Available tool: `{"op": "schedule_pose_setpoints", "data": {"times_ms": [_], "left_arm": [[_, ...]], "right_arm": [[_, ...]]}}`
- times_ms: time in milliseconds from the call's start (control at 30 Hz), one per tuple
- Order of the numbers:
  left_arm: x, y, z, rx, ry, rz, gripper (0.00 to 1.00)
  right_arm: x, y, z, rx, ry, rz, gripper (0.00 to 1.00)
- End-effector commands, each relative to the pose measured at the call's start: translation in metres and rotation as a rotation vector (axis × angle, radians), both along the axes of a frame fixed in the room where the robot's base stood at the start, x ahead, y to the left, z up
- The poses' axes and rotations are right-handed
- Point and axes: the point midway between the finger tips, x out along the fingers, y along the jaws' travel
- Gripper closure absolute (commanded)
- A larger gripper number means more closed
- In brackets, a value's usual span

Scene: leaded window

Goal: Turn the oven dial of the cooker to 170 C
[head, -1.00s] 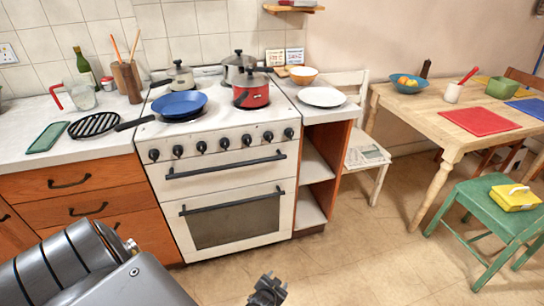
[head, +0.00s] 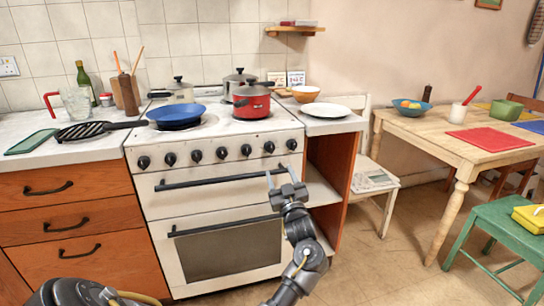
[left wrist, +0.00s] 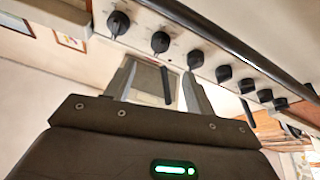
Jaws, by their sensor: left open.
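The white cooker (head: 165,195) has a row of several black dials on its front panel, the rightmost dial (head: 291,144) near its right edge. The dials also show in the left wrist view, with the nearest dial (left wrist: 118,22) at upper left. I cannot read any dial markings or tell which is the oven dial. My left gripper (head: 285,170) is open and empty, fingers pointing up, just below the right-hand dials and in front of the right end of the upper door handle (head: 215,178). In the left wrist view its two fingers (left wrist: 160,68) stand apart, touching no dial visibly. My right gripper is out of view.
A blue pan (head: 177,113), a red pot (head: 252,101) and other pots stand on the hob. The lower oven handle (head: 222,226) juts out below. Right of the cooker are open shelves (head: 318,195), a white chair (head: 372,178) and a wooden table (head: 440,125).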

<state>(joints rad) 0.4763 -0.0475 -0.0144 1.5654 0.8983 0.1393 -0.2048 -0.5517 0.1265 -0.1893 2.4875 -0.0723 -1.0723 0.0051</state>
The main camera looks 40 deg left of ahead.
Motion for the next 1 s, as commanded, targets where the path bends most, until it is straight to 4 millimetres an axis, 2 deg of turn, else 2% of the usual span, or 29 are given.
{"op": "schedule_pose_setpoints", "data": {"times_ms": [300, 500, 700, 967, 1000], "left_arm": [[0.029, 0.044, 0.021, 0.003, 0.001, 0.002, 0.45], [0.045, 0.067, 0.032, 0.001, 0.002, 0.0, 0.45], [0.051, 0.077, 0.036, 0.001, 0.002, 0.0, 0.45], [0.052, 0.078, 0.037, 0.0, 0.003, -0.001, 0.45], [0.052, 0.078, 0.037, 0.0, 0.003, -0.001, 0.48]], "right_arm": [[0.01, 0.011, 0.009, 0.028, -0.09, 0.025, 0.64], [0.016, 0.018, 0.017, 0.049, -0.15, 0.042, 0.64], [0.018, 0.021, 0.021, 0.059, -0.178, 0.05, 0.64], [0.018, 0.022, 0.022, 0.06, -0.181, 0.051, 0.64], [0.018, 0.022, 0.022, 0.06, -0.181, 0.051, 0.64]]}}
